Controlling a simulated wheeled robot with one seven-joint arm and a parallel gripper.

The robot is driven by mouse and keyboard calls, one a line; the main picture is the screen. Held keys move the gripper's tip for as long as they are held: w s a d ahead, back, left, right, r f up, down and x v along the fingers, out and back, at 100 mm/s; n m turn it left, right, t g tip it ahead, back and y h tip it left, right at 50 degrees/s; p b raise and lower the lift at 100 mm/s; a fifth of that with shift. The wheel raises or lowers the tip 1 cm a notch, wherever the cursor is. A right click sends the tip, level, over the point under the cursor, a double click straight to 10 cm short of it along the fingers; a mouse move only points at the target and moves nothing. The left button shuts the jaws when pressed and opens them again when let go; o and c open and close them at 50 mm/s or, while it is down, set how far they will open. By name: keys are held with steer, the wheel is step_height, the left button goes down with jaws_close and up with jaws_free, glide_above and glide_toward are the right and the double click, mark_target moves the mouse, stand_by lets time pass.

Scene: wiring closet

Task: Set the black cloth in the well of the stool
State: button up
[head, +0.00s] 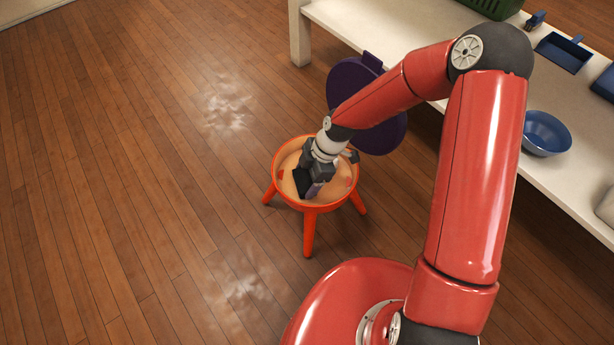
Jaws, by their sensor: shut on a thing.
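The stool (309,208) is orange with splayed legs and a round, open well with a tan inside. Its purple lid (382,133) stands raised at the back right. My gripper (308,186) points down into the well and is shut on the black cloth (302,183), a small dark piece at the jaws. The cloth appears within the rim of the well; whether it touches the bottom I cannot tell. My wrist and gripper hide part of the well.
A white table (340,25) runs along the right, with a blue bowl (546,133), a blue dustpan-like tray (563,52) and a green crate (491,6) on it. The wooden floor (120,180) to the left of the stool is clear.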

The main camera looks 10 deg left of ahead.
steer(key=shift+f, duration=0.2)
steer(key=o, duration=1)
steer(key=shift+r, duration=0.1)
steer(key=shift+c, duration=0.2)
steer(key=p+v, duration=0.3)
steer(key=v, duration=0.9)
steer(key=shift+r, duration=0.15)
